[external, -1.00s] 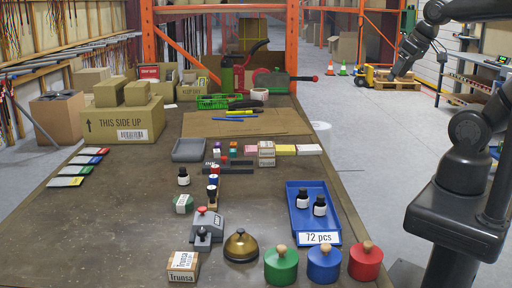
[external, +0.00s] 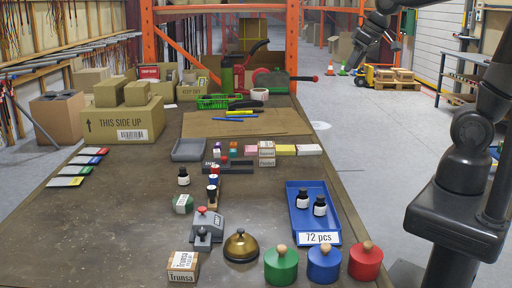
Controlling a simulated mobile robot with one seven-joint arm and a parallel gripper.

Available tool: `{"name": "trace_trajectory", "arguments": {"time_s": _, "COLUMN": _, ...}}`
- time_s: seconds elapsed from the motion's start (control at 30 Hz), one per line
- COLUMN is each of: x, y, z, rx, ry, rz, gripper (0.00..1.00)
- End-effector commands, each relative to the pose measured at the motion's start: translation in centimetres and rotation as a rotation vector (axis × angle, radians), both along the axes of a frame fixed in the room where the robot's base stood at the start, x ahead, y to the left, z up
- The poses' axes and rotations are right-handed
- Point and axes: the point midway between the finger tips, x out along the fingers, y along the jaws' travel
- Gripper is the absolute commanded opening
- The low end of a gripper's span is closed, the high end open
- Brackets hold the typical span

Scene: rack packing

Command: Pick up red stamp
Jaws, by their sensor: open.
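Several small stamp-like pieces stand mid-table by a dark rack (external: 240,167). A small piece with a red top (external: 214,170) stands at the rack's left end, and another dark-topped piece (external: 212,192) stands just in front of it. They are too small to tell which is the red stamp. A larger red round piece with a wooden knob (external: 365,262) stands at the front right, beside a blue one (external: 324,264) and a green one (external: 281,265). My gripper (external: 344,68) is open at the upper right, away from all of these; its fingertips are small and dark.
A blue tray (external: 302,222) with two dark bottles lies right of centre. A brass bell (external: 241,246), a grey device with a red knob (external: 207,224) and a small box (external: 183,266) stand in front. Cartons (external: 124,122) stand back left. The table's left middle is mostly clear.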

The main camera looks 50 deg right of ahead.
Motion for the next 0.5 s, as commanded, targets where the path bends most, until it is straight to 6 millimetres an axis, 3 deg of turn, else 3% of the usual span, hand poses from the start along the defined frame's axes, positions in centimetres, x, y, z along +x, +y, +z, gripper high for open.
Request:
{"name": "trace_trajectory", "arguments": {"time_s": 0.1, "x": 3.7, "y": 3.1, "z": -0.8, "rx": -0.001, "ry": 0.013, "rz": 0.053, "gripper": 0.51}}
{"name": "trace_trajectory", "arguments": {"time_s": 0.27, "x": 8.2, "y": 7.6, "z": -2.4, "rx": -0.003, "ry": 0.020, "rz": 0.118, "gripper": 0.51}}
{"name": "trace_trajectory", "arguments": {"time_s": 0.5, "x": 13.8, "y": 15.6, "z": -6.4, "rx": -0.009, "ry": 0.032, "rz": 0.218, "gripper": 0.51}}
